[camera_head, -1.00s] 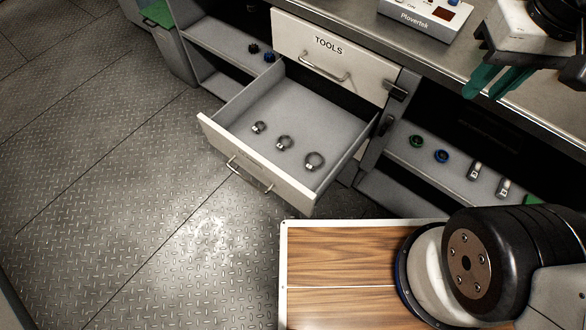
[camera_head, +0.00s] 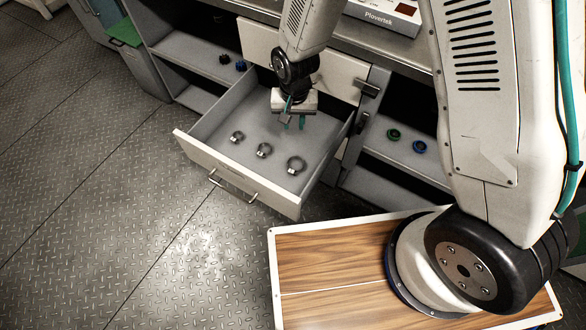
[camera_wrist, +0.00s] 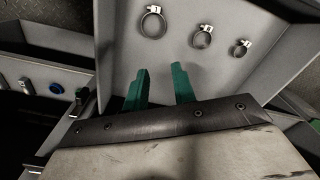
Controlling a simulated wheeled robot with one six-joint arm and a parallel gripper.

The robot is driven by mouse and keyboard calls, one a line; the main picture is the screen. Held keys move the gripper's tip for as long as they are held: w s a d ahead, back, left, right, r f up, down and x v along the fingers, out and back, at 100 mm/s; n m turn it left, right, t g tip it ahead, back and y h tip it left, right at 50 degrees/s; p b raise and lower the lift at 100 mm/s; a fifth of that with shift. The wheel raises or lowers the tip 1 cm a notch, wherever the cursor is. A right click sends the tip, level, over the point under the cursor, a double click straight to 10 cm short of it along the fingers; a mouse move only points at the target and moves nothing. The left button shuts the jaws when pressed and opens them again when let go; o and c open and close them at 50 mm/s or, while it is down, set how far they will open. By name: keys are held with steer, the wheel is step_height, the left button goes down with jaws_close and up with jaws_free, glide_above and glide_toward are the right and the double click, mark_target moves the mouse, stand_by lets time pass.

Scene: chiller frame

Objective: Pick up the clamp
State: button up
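Three metal ring clamps lie in a row on the floor of the open drawer (camera_head: 228,180). In the head view they are a left clamp (camera_head: 237,137), a middle clamp (camera_head: 264,150) and a right, larger-looking clamp (camera_head: 296,165). The wrist view shows the large clamp (camera_wrist: 153,22) at left, the middle one (camera_wrist: 202,37) and the small one (camera_wrist: 241,48) at right. My gripper (camera_head: 294,122) is over the back part of the drawer, apart from the clamps. Its two green fingers (camera_wrist: 160,84) are spread with nothing between them.
The drawer's side walls and front surround the clamps. Right of it, a shelf holds a green ring (camera_head: 394,134) and a blue ring (camera_head: 419,146). Dark items (camera_head: 240,66) sit on the left shelf. The metal-plate floor (camera_head: 90,200) is clear.

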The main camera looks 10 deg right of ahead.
glide_above(288, 165)
step_height(288, 165, down, 9)
steer(key=f, duration=0.7)
steer(key=shift+w+f, duration=0.2)
steer(key=shift+f, duration=0.2)
jaws_close()
